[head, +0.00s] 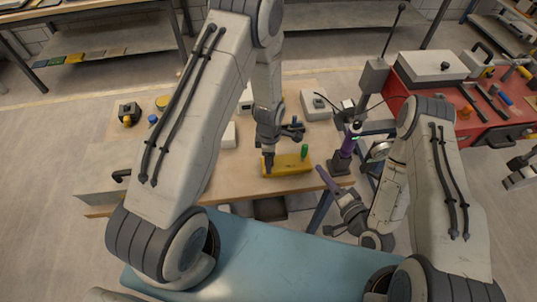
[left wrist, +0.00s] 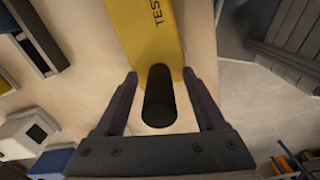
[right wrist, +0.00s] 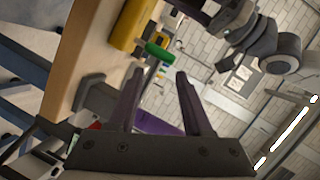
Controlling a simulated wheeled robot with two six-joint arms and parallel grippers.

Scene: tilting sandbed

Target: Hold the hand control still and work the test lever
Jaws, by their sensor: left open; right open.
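The yellow hand control (head: 287,170) lies on the wooden table (head: 240,185); the letters "TEST" show on it in the left wrist view (left wrist: 150,25). A black rounded grip (left wrist: 159,95) at its end stands between the fingers of my left gripper (left wrist: 160,85), which is open. The green-tipped test lever (head: 304,151) stands at the control's right end. In the right wrist view the green lever (right wrist: 159,51) is beyond the fingertips of my open right gripper (right wrist: 158,75), apart from them.
A red bench (head: 470,120) with tools is at the right. White boxes (head: 316,105) stand on the table behind the control. A blue surface (head: 270,255) lies in front.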

